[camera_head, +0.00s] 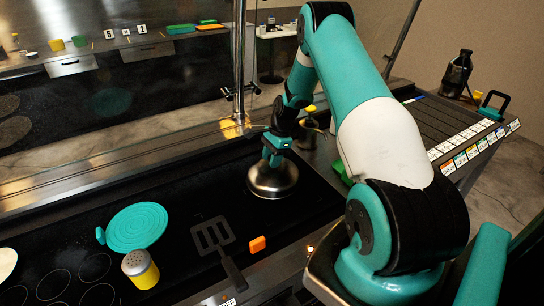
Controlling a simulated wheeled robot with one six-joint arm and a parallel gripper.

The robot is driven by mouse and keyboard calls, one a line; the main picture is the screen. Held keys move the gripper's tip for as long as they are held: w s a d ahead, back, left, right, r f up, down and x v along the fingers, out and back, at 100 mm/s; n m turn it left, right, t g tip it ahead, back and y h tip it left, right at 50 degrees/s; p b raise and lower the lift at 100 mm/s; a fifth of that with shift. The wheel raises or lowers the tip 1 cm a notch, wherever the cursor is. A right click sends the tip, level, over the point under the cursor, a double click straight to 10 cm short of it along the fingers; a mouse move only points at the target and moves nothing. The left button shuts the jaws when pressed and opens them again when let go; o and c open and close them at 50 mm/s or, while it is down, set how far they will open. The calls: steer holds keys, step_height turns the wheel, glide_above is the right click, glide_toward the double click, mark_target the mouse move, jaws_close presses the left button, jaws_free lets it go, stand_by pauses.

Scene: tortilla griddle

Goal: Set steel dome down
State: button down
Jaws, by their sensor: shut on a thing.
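The steel dome (272,180) is at the right end of the black griddle (185,185), in the middle of the head view. My gripper (275,152) is above it and shut on its top, where the knob would be; the fingers hide the grip itself. The dome is upright, with its rim low and close to the griddle surface. I cannot tell whether the rim touches the surface. Whatever may be under the dome is hidden.
A metal post (239,70) stands behind. The griddle's middle is mostly clear.

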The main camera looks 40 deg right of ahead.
steer(key=shift+f, duration=0.15)
steer(key=shift+f+b, duration=0.35)
steer(key=shift+f, duration=0.05)
steer(key=shift+f, duration=0.1)
steer(key=c, duration=0.7)
jaws_free()
